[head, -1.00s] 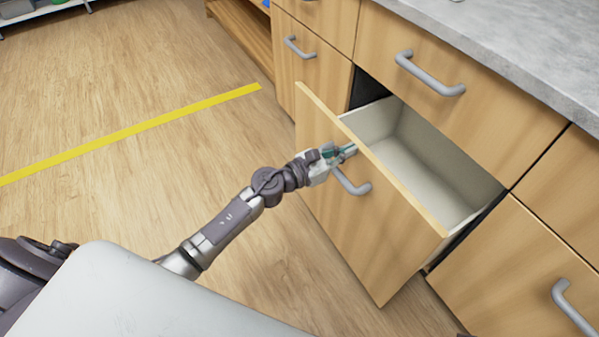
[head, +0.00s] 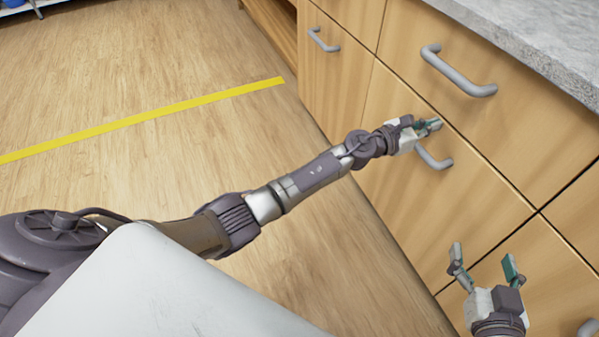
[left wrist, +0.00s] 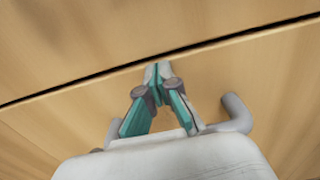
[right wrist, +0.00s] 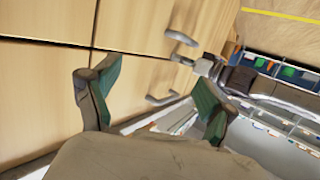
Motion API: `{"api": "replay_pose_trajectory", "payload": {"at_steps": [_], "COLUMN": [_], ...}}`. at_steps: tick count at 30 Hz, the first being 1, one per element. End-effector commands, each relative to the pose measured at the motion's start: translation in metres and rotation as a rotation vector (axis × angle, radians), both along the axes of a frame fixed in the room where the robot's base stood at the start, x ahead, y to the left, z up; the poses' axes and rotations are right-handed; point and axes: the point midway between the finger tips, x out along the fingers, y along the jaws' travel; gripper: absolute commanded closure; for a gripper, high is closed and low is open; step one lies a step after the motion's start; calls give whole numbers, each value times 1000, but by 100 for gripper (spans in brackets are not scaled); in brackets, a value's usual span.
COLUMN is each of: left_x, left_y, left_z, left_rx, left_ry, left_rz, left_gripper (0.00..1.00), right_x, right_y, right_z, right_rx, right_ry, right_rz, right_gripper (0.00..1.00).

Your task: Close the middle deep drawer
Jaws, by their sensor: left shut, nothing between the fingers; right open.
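The middle deep drawer (head: 450,200) is wooden with a grey bar handle (head: 434,158). Its front looks flush with the fronts around it, and its inside is hidden. My left gripper (head: 434,125) is shut and empty at the upper part of the drawer front, just above the handle. In the left wrist view its fingertips (left wrist: 158,72) meet near the dark gap above the drawer front, beside the handle (left wrist: 236,112). My right gripper (head: 484,262) is open and empty in front of the cabinet at lower right. Its spread fingers also show in the right wrist view (right wrist: 155,95).
A shallower drawer with a handle (head: 458,72) sits above, under a grey countertop (head: 535,40). Another cabinet front with a handle (head: 324,40) is to the left. The wooden floor with a yellow stripe (head: 150,118) is clear. Shelves with bins (right wrist: 290,75) show in the right wrist view.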

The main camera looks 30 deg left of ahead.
Motion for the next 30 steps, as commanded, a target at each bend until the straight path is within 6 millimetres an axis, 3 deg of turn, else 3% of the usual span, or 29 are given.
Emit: {"api": "replay_pose_trajectory", "payload": {"at_steps": [8,25,30], "left_x": [9,10,10], "left_y": [-7,-7,2], "left_z": [1,6,5], "left_rx": [0,-5,-4], "left_ry": [-2,-9,-8], "left_rz": [1,4,3], "left_gripper": [100,100,100], "right_x": [6,6,7], "right_y": [5,4,5], "right_z": [19,19,23], "right_rx": [27,28,35], "right_ry": [-111,-114,-142], "right_rz": [7,7,7], "right_gripper": [17,17,17]}}
